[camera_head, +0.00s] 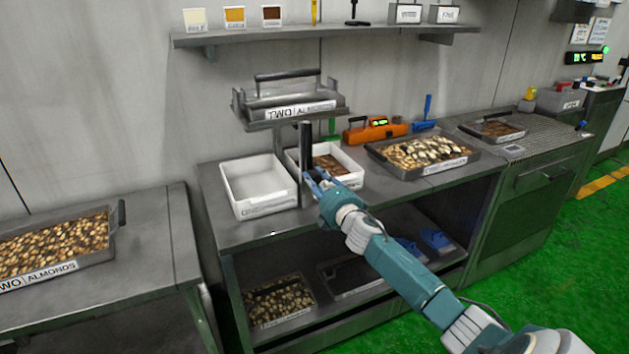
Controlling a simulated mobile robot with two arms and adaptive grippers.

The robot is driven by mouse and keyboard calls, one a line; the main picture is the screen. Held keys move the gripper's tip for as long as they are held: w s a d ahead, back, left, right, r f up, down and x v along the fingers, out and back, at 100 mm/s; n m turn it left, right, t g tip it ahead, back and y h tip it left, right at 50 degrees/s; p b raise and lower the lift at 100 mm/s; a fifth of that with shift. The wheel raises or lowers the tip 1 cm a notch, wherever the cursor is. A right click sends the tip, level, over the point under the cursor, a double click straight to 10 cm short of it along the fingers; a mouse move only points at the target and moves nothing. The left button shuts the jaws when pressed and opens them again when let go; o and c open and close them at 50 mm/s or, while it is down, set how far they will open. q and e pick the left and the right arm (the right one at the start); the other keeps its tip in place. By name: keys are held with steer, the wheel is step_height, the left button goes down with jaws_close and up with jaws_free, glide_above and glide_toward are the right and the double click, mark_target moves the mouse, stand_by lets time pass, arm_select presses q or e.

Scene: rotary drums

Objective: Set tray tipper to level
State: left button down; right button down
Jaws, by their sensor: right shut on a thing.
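The tray tipper (270,124) stands on the middle bench and bears a dark metal tray (292,101) labelled TWO ALMONDS with a raised handle. The tray looks close to level, but I cannot tell its exact tilt. A dark upright bar (306,145), apparently the tipper's lever, stands in front of it. My right gripper (314,182) is at the lower end of this bar and shut on it; its fingers partly hide the contact. My left gripper is not in view.
A white empty bin (240,204) and a white bin with brown pieces (352,174) flank the gripper. An almond tray (117,240) is on the left bench. A shelf (335,32) runs above.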

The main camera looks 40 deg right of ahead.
steer(key=shift+d+f, duration=0.1)
steer(key=shift+f, duration=0.05)
steer(key=c, duration=1.3)
jaws_free()
steer(key=shift+s+d, duration=0.1)
steer(key=shift+c, duration=0.2)
steer(key=shift+s+a, duration=0.25)
steer(key=shift+s, duration=0.2)
steer(key=v, duration=1.1)
